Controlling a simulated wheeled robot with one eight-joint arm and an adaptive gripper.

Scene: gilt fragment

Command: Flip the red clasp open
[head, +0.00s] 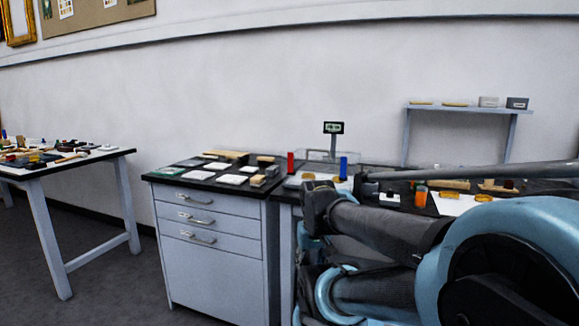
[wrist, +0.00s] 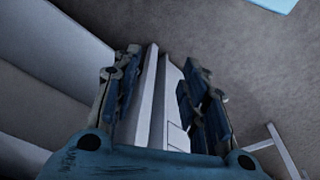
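A small upright red piece, which looks like the red clasp (head: 291,163), stands at the left end of a low clear-sided case (head: 317,155) on the dark worktop in the head view. An upright blue piece (head: 343,167) stands at the case's right end. How the red clasp is fastened is too small to tell. My gripper (wrist: 164,62) is open and empty in the wrist view, its two dark-blue fingers apart. Between them only pale furniture panels and grey floor show, well beyond the fingertips. The red clasp is not in the wrist view.
A drawer cabinet (head: 212,242) with cards and small blocks on top stands left of the case. A small display (head: 333,128) rises behind the case. Bottles, including an orange one (head: 421,196), stand to the right. My arm hides much of the right bench.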

